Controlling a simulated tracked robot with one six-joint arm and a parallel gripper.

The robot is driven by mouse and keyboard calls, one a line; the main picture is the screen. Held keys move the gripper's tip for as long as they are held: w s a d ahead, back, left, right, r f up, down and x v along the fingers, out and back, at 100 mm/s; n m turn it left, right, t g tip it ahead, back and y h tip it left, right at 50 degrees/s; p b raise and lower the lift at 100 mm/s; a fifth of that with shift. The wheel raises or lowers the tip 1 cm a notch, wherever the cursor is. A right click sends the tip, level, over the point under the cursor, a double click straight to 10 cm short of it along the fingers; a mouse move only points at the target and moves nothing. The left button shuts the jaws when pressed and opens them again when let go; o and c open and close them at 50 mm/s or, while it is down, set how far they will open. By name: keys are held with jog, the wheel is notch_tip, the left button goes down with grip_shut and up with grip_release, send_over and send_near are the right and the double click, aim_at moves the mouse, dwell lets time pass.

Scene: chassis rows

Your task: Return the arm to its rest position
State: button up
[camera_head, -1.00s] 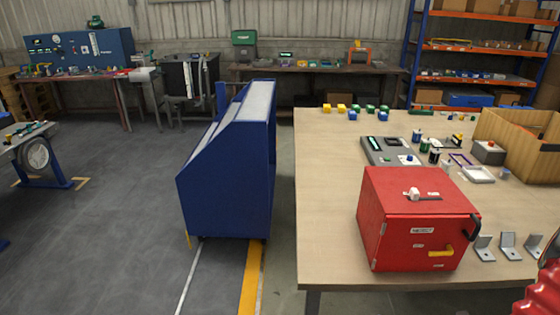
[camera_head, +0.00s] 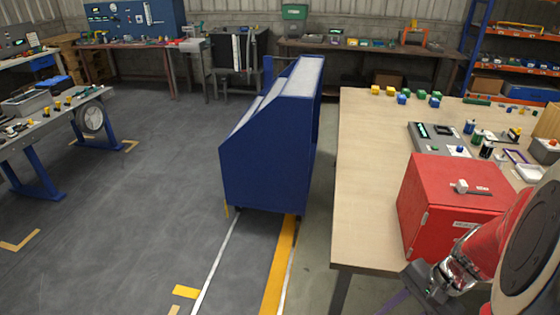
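My red arm (camera_head: 510,240) reaches in from the lower right, with a large dark round joint close to the camera. My gripper (camera_head: 428,284), dark with a silvery wrist, shows at the arm's lower left end, beside the front of the wooden table. Its fingers are small and dark against the background, so I cannot tell whether they are open or shut. I see nothing clearly held in it. The arm hides the right and front parts of a red box (camera_head: 440,185).
The wooden table (camera_head: 365,190) carries the red box, a grey device (camera_head: 440,138), and small yellow, green and blue blocks. A blue sloped cabinet (camera_head: 270,155) stands left of it. The grey floor (camera_head: 150,170) further left is open, with a workbench (camera_head: 55,125) at the far left.

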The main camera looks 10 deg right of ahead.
jog(key=w+a+r+n+t+h, duration=0.2)
jog(key=a+r+n, duration=0.5)
jog(key=r, duration=0.2)
jog(key=w+a+r+n+t+h, duration=0.2)
jog(key=a+r+n+t, duration=0.1)
jog(key=a+r+n, duration=0.3)
notch_tip(320, 180, up, 3)
jog(key=shift+a+f+n+h, duration=0.1)
jog(key=shift+a+n+h, duration=0.3)
jog(key=shift+a, duration=0.75)
jog(key=shift+d, duration=0.1)
